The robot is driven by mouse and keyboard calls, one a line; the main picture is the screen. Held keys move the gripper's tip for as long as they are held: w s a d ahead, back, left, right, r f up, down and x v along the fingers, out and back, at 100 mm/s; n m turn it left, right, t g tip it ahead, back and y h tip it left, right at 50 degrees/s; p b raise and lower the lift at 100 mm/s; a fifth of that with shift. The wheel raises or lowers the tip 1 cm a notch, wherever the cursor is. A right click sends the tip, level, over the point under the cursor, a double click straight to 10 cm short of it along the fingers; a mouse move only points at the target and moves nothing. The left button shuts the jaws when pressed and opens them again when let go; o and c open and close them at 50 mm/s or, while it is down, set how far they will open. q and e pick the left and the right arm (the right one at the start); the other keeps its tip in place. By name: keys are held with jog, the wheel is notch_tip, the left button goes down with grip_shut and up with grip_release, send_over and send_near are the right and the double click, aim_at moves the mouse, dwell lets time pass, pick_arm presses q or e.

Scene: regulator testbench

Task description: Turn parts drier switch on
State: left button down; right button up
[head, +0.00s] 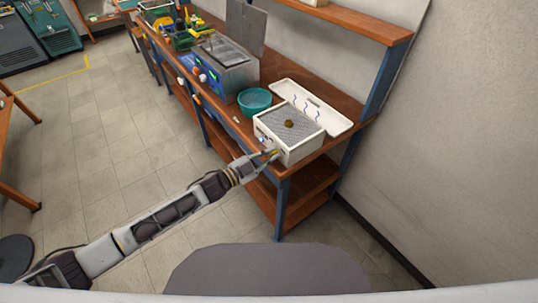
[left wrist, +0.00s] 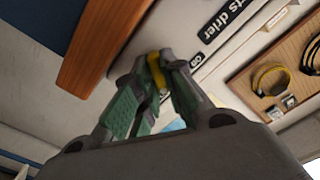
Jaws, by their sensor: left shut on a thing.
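The parts drier (head: 305,150) is a white box with a grey mesh top at the near end of the bench. A small brass-coloured part (head: 288,124) lies on its mesh. My left gripper (head: 272,154) is at the drier's front face. In the left wrist view my left gripper (left wrist: 158,75) is shut on a small yellow switch (left wrist: 157,73), mostly hidden between the green fingertips. The black label (left wrist: 222,20) ending in "ts drier" and a small "On" label (left wrist: 196,60) are beside the fingers. My right gripper is not in view.
A white lid panel (head: 339,122) with blue wavy marks is behind the drier. A teal bowl (head: 254,101) and a metal tank machine (head: 228,72) stand farther along the wooden bench (head: 222,112). A shelf (head: 355,22) hangs above. The floor in front is clear.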

pick_arm(q)
jog(key=shift+m, duration=0.6)
jog(key=c, duration=1.5)
grip_release()
jog(key=v, duration=1.2)
jog(key=shift+f, duration=0.15)
